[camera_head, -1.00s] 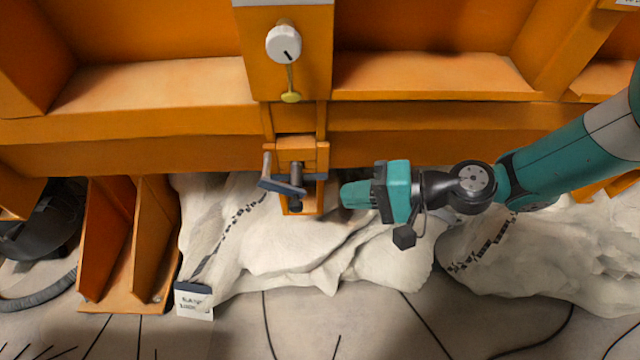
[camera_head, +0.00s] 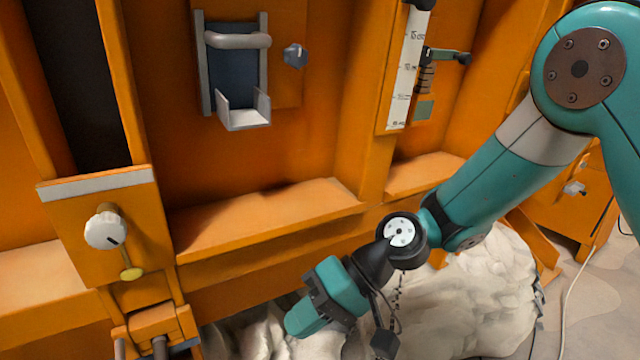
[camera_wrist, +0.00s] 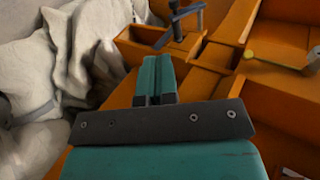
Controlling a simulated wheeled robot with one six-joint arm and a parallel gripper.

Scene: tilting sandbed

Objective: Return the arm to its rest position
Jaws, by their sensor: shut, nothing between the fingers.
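My gripper (camera_head: 303,318) is at the lower middle of the head view, at the end of my teal arm, pointing down to the left. Its teal fingers are together and hold nothing; they also show in the wrist view (camera_wrist: 155,80). The gripper is in front of the orange frame's lower beam and above the white sacks, apart from the clamp at the left as far as I can see. My arm is bent, reaching in from the right side of the head view.
An orange frame (camera_head: 270,217) fills the background. A white dial (camera_head: 105,229) with a yellow knob (camera_head: 132,273) is at left, above an orange clamp bracket (camera_head: 152,322). A grey holder (camera_head: 243,115) and a ruler (camera_head: 405,70) are higher. White sacks (camera_head: 480,300) lie below.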

